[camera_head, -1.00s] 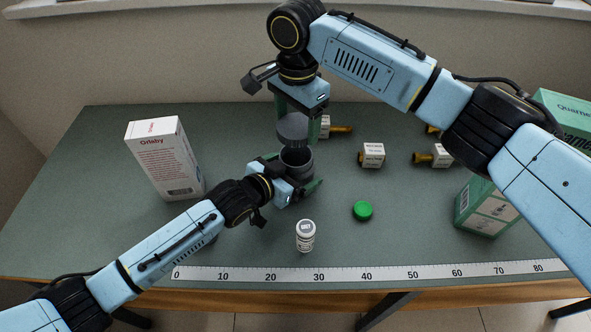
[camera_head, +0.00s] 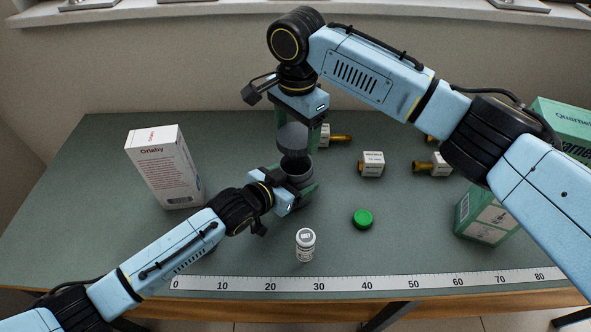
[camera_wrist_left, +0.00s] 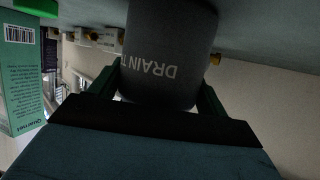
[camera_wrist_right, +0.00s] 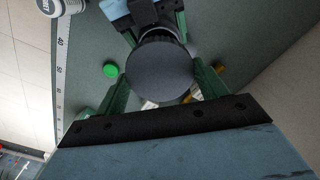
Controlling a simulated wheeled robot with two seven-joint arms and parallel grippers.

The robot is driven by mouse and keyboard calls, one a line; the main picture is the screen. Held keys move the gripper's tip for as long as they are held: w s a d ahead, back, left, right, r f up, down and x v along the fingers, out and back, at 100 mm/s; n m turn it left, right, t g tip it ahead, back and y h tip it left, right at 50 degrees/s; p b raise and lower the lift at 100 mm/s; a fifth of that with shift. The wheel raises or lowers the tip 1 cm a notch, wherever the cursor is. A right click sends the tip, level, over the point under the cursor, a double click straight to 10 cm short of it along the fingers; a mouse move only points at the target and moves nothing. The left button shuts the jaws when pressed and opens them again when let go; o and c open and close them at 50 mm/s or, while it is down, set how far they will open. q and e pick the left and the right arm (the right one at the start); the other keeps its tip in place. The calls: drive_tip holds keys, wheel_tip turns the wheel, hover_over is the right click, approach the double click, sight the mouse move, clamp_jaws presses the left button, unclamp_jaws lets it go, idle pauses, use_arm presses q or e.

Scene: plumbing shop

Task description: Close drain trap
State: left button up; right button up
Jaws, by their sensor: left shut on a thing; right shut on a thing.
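My right gripper (camera_head: 296,140) points down and is shut on a grey round cap (camera_head: 291,138). The cap is above the body's opening, with a small gap between them in the head view. In the right wrist view the cap (camera_wrist_right: 159,73) hides most of the body.
A white carton (camera_head: 166,170) stands left and green boxes (camera_head: 487,218) right. A small white bottle (camera_head: 305,246) and a green lid (camera_head: 362,219) are in front. Brass fittings with white tags (camera_head: 371,164) lie behind. A ruler strip (camera_head: 370,282) runs along the front edge.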

sight(296, 159)
drive_tip(key=shift+f, duration=2.4)
drive_tip(key=shift+f, duration=0.85)
drive_tip(key=shift+s+f, duration=0.1)
drive_tip(key=shift+f, duration=0.5)
use_arm(q)
drive_tip(key=c, duration=0.5)
use_arm(e)
drive_tip(key=m, duration=0.9)
drive_tip(key=shift+m, duration=0.4)
drive_tip(key=o, duration=1)
drive_tip(key=shift+s, duration=0.1)
drive_tip(key=shift+c, duration=0.2)
